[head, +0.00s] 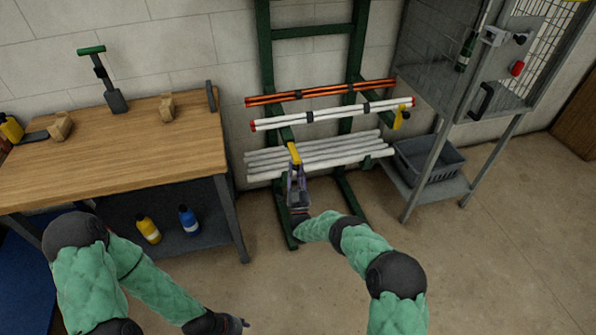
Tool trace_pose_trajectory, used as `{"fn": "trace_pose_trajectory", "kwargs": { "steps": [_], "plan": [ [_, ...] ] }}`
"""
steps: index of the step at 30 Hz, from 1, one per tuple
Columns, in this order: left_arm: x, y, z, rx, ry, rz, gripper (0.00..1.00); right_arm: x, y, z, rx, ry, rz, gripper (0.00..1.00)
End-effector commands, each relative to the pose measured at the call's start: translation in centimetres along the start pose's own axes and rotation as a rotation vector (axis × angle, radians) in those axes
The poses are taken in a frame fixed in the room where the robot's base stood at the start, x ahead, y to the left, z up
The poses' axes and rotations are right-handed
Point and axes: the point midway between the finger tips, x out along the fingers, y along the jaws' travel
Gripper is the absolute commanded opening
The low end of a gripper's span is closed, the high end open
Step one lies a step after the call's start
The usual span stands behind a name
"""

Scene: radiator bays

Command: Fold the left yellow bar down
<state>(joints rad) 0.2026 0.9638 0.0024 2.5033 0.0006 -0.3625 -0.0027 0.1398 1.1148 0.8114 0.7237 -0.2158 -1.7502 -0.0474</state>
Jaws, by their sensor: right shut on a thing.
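The left yellow bar (294,151) sits at the front of the green rack (267,58), at the end of its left arm, in front of the stacked white pipes. My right gripper (296,168) reaches up to it from below and is shut on it; the jaws hide its lower part. The right yellow bar (402,116) stands at the end of the rack's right arm, with nothing holding it. My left gripper (240,323) is low at the bottom of the view, away from the rack; its fingers are too small to read.
White pipes (330,152), red-capped white pipes (335,112) and orange pipes (325,90) lie on the rack. A wooden workbench (120,150) stands left, with bottles beneath. A grey cabinet (430,70) with a dark crate (428,160) stands right. Front floor is clear.

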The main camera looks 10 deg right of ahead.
Motion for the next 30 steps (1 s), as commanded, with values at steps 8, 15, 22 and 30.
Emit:
{"fn": "trace_pose_trajectory", "kwargs": {
  "steps": [8, 15, 22, 30],
  "plan": [
    [0.0, 0.0, 0.0, 0.000, 0.000, 0.000, 0.40, 1.6, -0.3, -0.6, -0.002, 0.029, -0.012, 0.00],
    [0.0, 0.0, 0.0, 0.000, 0.000, 0.000, 0.40, 1.6, -0.3, -0.6, -0.001, 0.030, -0.013, 0.32],
    [0.0, 0.0, 0.0, 0.000, 0.000, 0.000, 0.40, 1.2, -0.2, -0.4, -0.001, 0.025, -0.009, 0.52],
    [0.0, 0.0, 0.0, 0.000, 0.000, 0.000, 0.40, 0.2, -0.1, -0.2, -0.001, 0.018, -0.006, 0.52]
  ]
}}
